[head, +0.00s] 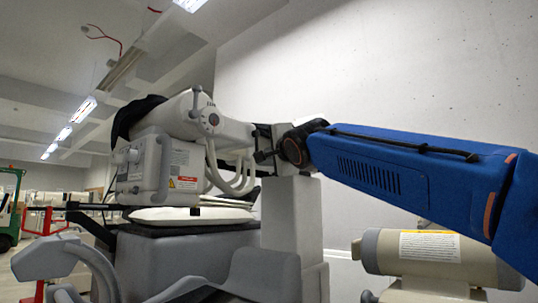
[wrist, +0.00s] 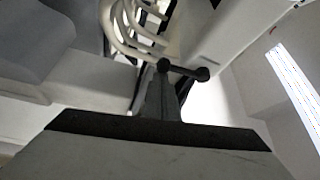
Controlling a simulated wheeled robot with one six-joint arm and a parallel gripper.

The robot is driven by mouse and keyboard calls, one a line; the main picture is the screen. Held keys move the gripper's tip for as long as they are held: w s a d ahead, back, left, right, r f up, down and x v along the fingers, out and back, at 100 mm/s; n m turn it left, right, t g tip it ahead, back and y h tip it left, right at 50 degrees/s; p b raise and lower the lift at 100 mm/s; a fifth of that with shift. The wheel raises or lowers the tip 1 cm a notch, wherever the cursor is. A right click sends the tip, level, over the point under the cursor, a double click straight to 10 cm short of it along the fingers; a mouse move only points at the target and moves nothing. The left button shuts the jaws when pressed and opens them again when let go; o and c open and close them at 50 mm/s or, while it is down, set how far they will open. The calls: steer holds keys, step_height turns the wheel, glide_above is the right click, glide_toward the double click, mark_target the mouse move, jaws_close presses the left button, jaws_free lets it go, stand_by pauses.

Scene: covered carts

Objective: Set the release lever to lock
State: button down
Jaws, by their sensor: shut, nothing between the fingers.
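A dark lever (wrist: 185,70) with a rounded knob at each end shows in the wrist view, just beyond my fingertips. My gripper (wrist: 160,72) is shut and empty, its grey fingers pointing up the picture at the lever's left knob. They overlap it in the picture; I cannot tell whether they touch. In the head view, a small dark bar with a knob (head: 262,156) lies beside the front of my blue arm and looks like the same lever. My gripper is mostly hidden there by my arm. No lock marking is readable.
A large grey machine (head: 160,170) with pale hoses (head: 236,180) stands left of my arm, above a dark padded cart (head: 185,232). A light post (head: 292,215) rises below my arm's front end. A beige cylinder (head: 430,255) lies below my arm at right.

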steer(key=shift+s+a+m, duration=0.15)
steer(key=shift+s+m, duration=0.05)
steer(key=shift+m, duration=0.2)
stand_by(0.4)
